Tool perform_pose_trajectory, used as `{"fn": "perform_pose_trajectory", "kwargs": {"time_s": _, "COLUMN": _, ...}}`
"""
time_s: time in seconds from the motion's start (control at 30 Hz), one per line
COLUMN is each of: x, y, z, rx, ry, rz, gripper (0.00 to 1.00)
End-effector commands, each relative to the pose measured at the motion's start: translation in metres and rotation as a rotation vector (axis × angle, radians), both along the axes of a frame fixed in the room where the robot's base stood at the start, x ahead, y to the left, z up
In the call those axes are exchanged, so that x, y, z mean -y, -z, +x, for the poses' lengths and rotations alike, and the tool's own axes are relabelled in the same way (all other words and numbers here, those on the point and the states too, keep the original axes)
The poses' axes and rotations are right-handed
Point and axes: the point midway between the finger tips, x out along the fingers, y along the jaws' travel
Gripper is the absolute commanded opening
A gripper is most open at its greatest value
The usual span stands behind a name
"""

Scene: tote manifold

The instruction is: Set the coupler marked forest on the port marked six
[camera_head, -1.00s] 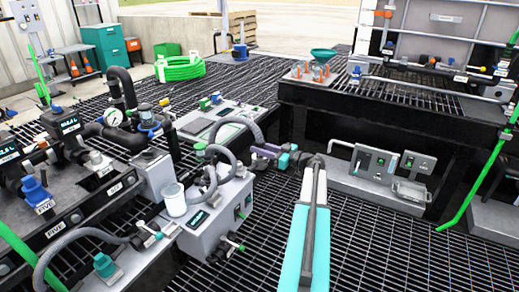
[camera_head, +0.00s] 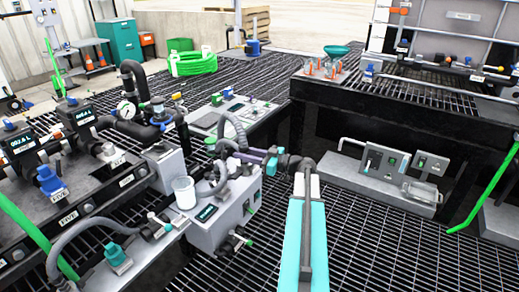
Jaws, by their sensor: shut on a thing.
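My gripper (camera_head: 246,156) reaches left from the end of my teal and white arm, above the grey box. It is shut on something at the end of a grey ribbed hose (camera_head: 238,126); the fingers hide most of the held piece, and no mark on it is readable. A small green-topped piece (camera_head: 210,141) is just left of the fingertips; I cannot tell whether they touch. A teal coupler (camera_head: 115,255) with a hose sits at the lower left. I cannot make out a label reading six.
The grey box (camera_head: 224,210) with a small screen and a white cup (camera_head: 185,191) stand close below the gripper. Pipes and a pressure gauge (camera_head: 126,110) rise behind, to the left. A grey control panel (camera_head: 385,170) sits to the right. Open grating lies in front.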

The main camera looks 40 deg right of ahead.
Motion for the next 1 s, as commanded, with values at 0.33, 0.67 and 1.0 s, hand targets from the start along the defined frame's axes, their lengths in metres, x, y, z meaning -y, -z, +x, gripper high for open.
{"fn": "perform_pose_trajectory", "kwargs": {"time_s": 0.33, "x": -0.138, "y": -0.017, "z": 0.008, "rx": 0.003, "ry": -0.172, "rz": 0.000, "gripper": 0.00}}
{"fn": "perform_pose_trajectory", "kwargs": {"time_s": 0.67, "x": -0.256, "y": -0.031, "z": 0.017, "rx": 0.003, "ry": -0.325, "rz": 0.000, "gripper": 0.00}}
{"fn": "perform_pose_trajectory", "kwargs": {"time_s": 1.0, "x": -0.360, "y": -0.043, "z": 0.026, "rx": 0.003, "ry": -0.458, "rz": 0.001, "gripper": 0.00}}
